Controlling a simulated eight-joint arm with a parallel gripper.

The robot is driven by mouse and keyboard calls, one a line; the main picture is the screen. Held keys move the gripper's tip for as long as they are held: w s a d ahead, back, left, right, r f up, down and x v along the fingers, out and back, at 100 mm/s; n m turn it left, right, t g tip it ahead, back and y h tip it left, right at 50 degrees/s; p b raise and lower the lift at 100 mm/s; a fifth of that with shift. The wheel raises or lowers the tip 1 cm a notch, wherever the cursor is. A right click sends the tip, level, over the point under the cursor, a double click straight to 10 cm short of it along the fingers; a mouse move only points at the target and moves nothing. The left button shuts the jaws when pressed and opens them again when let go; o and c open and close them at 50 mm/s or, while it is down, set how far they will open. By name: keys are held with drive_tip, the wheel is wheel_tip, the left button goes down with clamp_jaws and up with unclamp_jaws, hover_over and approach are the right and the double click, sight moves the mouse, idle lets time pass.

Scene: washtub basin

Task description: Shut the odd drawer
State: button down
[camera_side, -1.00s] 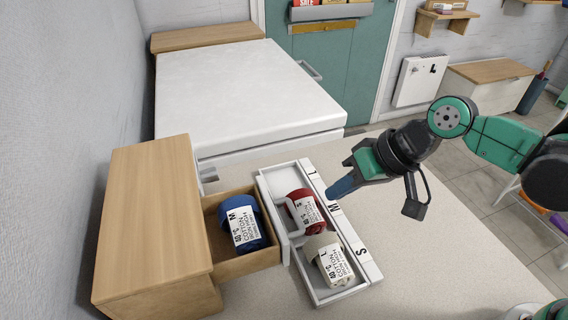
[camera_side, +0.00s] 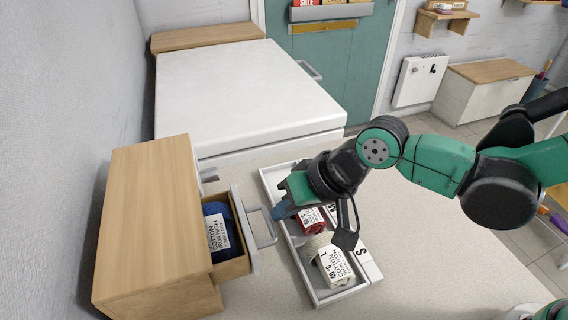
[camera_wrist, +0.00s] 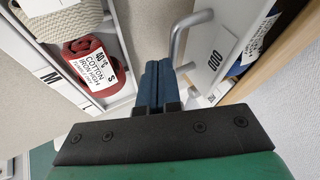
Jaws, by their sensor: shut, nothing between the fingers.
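The odd drawer (camera_side: 229,262) sticks part way out of the wooden cabinet (camera_side: 150,215) in the side view, with a blue labelled roll (camera_side: 215,225) inside. Its grey bar handle (camera_side: 266,226) faces right. In the wrist view the handle (camera_wrist: 184,36) and the drawer front (camera_wrist: 212,58) are just right of my fingers. My gripper (camera_side: 278,211) is shut and empty, beside the handle and above the far part of the tray. In the wrist view my gripper (camera_wrist: 156,75) shows its blue fingers together. I cannot tell whether they touch the handle.
A white tray (camera_side: 312,292) marked with letters holds a red roll (camera_side: 311,219) and a cream roll (camera_side: 326,262), right of the drawer. A large white-topped unit (camera_side: 245,90) stands behind. The counter right of the tray is clear.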

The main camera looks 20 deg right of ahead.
sight(244, 221)
drive_tip(key=a, duration=0.5)
drive_tip(key=shift+a, duration=0.35)
